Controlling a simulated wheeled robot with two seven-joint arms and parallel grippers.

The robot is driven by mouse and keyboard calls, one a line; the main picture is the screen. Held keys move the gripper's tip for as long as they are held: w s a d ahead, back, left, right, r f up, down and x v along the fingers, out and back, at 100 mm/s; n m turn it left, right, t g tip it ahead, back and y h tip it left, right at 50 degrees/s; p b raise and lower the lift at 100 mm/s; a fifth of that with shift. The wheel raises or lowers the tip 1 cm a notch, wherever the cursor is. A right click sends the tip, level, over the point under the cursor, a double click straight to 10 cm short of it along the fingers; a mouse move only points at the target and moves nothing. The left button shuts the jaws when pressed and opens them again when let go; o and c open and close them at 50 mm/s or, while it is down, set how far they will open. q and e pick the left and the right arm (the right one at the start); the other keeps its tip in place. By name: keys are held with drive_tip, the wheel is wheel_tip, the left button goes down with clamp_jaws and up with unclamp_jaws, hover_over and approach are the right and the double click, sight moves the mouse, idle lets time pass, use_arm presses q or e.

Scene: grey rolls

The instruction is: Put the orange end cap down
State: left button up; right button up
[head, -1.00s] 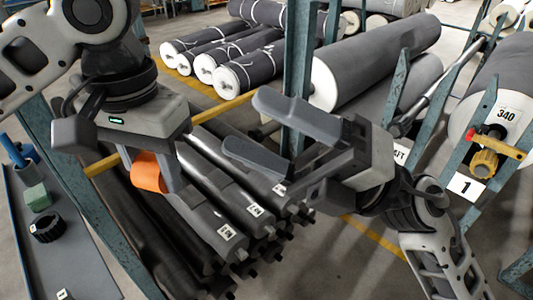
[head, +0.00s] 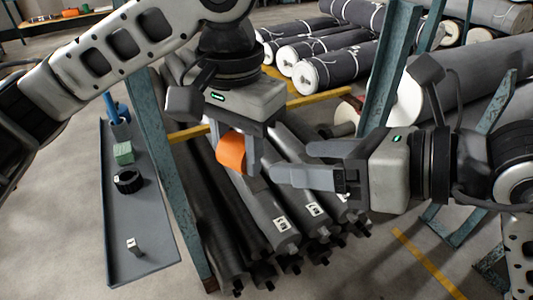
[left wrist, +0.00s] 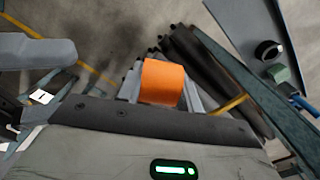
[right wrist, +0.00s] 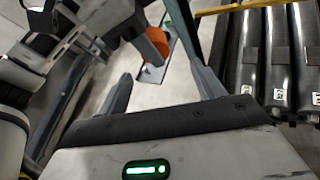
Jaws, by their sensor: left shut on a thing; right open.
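The orange end cap (head: 231,150) is a short curved band. My left gripper (head: 240,160) is shut on it and holds it above the dark rolls in the head view. In the left wrist view the cap (left wrist: 162,82) sits between the left fingers, which partly hide its sides. My right gripper (head: 308,164) is open and empty, close to the right of the left gripper, with its fingers pointing left. In the right wrist view the cap (right wrist: 153,46) shows beyond the open right fingers (right wrist: 160,88), apart from them.
A grey tray (head: 148,262) at left holds a green block (head: 123,153), a black ring (head: 128,181), blue items (head: 118,108) and a small tagged piece (head: 133,246). Bare tray surface lies between them.

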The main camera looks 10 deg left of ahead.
drive_tip(key=x, duration=0.7)
drive_tip(key=shift+a, duration=0.2)
drive_tip(key=shift+w, duration=0.1)
drive_tip(key=shift+c, duration=0.3)
drive_tip(key=c, duration=1)
use_arm(q)
drive_tip(key=o, duration=1)
use_arm(e)
drive_tip(key=shift+w, duration=0.1)
drive_tip(key=shift+c, duration=0.3)
